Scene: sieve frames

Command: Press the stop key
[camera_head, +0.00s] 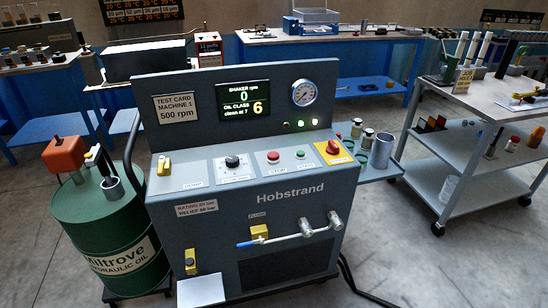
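The stop key is a round red button (273,156) on the sloping control panel of the grey Hobstrand machine (290,195). A small label under it appears to read STOP. A green button (300,154) sits just to its right, and a black knob (232,161) is to its left. Nothing covers the red button. From this view I cannot tell whether it is pushed in. Neither of my grippers is in view.
A red rotary switch on a yellow plate (333,152) lies right of the buttons, and a yellow lever (164,165) at the panel's left. The display (244,101) reads shaker 0 rpm. A green oil drum (105,225) stands left, a trolley (470,110) right.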

